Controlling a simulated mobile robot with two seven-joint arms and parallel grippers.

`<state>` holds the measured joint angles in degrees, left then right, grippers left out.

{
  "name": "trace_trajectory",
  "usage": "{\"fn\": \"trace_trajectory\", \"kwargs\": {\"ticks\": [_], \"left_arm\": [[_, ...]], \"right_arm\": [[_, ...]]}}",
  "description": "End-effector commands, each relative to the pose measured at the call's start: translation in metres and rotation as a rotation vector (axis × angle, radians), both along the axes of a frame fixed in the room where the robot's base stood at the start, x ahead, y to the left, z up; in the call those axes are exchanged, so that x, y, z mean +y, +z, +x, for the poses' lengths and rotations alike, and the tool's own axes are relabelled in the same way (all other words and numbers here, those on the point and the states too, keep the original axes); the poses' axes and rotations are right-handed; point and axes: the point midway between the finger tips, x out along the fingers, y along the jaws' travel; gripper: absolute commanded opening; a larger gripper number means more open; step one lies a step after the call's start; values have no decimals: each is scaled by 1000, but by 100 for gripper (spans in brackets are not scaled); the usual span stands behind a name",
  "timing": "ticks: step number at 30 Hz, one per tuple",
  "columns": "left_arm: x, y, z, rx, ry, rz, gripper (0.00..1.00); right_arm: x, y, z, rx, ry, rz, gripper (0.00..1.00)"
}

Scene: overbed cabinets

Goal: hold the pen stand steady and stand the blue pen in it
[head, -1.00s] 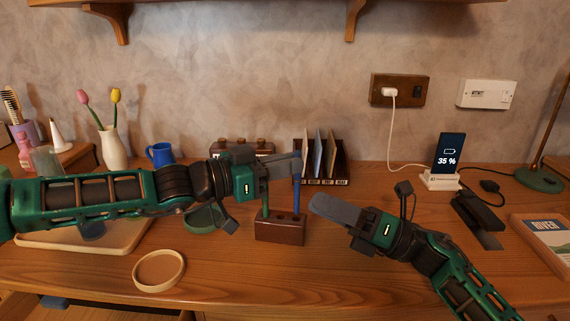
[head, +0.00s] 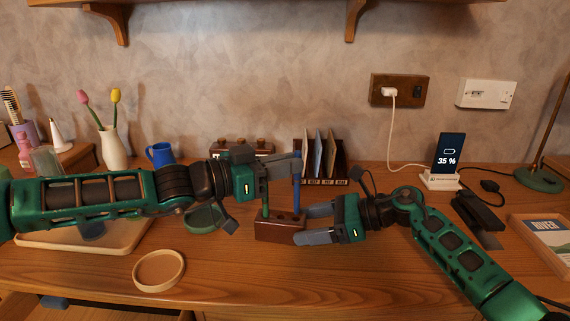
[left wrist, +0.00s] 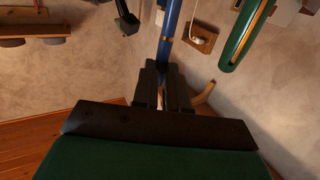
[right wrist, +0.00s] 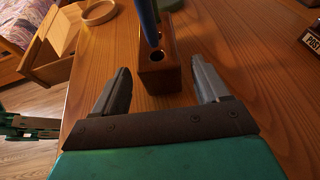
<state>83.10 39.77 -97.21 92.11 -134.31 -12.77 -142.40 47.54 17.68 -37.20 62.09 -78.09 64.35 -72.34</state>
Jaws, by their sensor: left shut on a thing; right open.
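The brown pen stand (head: 279,231) is on the desk, with a green pen (head: 265,200) upright at its left end. My left gripper (head: 294,166) is shut on the upper part of the blue pen (head: 297,192), holding it near upright over the stand's right end. The pen also shows in the left wrist view (left wrist: 171,32). In the right wrist view its lower end is by the top holes of the stand (right wrist: 158,76); I cannot tell whether it is in one. My right gripper (head: 309,224) is open, its fingers pointing at the stand's right end.
A letter rack (head: 326,181) stands behind the stand. A round wooden dish (head: 159,283) and a tray (head: 40,241) lie to the left. A phone on a charger (head: 443,180) and a book (head: 548,240) are at the right. The desk front is clear.

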Motion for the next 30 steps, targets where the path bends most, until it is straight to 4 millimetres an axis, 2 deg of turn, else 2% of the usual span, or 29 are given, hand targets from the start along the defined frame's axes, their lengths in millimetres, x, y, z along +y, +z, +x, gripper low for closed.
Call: {"fn": "trace_trajectory", "kwargs": {"ticks": [3,9,22,30], "left_arm": [[0,0,0,0,0,0,0],[0,0,0,0,0,0,0],[0,0,0,0,0,0,0],[0,0,0,0,0,0,0]], "right_arm": [[16,-5,2,1,1,2,74],[34,-12,5,1,0,2,74],[40,-15,6,0,-1,1,74],[40,-14,6,0,-1,1,50]]}}
